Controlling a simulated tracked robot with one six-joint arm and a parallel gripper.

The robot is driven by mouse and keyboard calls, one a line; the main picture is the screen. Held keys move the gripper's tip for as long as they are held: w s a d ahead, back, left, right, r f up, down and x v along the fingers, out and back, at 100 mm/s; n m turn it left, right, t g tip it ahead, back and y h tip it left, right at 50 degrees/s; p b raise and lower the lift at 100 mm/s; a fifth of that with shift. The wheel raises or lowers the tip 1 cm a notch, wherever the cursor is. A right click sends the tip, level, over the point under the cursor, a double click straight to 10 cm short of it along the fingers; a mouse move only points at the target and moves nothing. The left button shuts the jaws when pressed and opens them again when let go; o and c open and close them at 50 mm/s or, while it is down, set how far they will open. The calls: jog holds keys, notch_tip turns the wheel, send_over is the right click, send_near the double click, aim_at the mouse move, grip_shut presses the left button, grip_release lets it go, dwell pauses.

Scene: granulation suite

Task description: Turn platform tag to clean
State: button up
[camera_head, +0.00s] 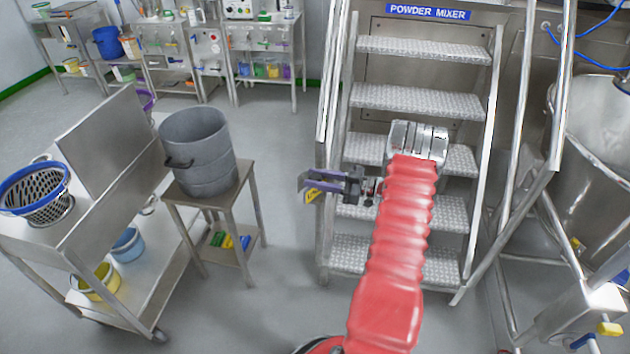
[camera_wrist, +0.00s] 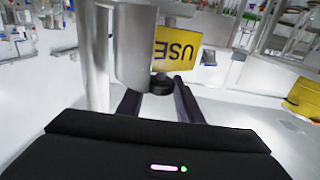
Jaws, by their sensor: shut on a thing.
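The yellow platform tag (camera_wrist: 178,48) is beside a steel post (camera_wrist: 135,45) in the wrist view. The face toward me carries the dark letters "USE", upside down; the rest of the face is hidden behind the post. A small black round piece (camera_wrist: 161,84) sits at the tag's lower edge in that view. My gripper (camera_wrist: 160,92) has a finger on each side of this piece and is shut on it.
Metal steps (camera_head: 405,97) under a "POWDER MIXER" sign (camera_head: 428,12) stand behind my arm, with handrails on both sides. A grey drum (camera_head: 197,150) on a small stand and a steel trolley (camera_head: 112,220) are on the left. Floor is clear between stand and steps.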

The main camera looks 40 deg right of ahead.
jog(key=n+g+y, duration=0.2)
jog(key=g+y, duration=0.1)
jog(key=n+g+y, duration=0.2)
jog(key=n+g, duration=0.1)
jog(key=shift+w+a+y, duration=0.15)
jog(key=shift+y, duration=0.25)
jog(key=shift+n+g+y, duration=0.3)
jog(key=shift+n+g, duration=0.4)
jog(key=shift+g, duration=0.1)
jog(key=shift+a+g, duration=0.15)
jog(key=shift+g, duration=0.35)
jog(key=shift+f, duration=0.1)
jog(key=o, duration=1)
jog(key=shift+c, duration=0.2)
jog(key=shift+o, duration=0.4)
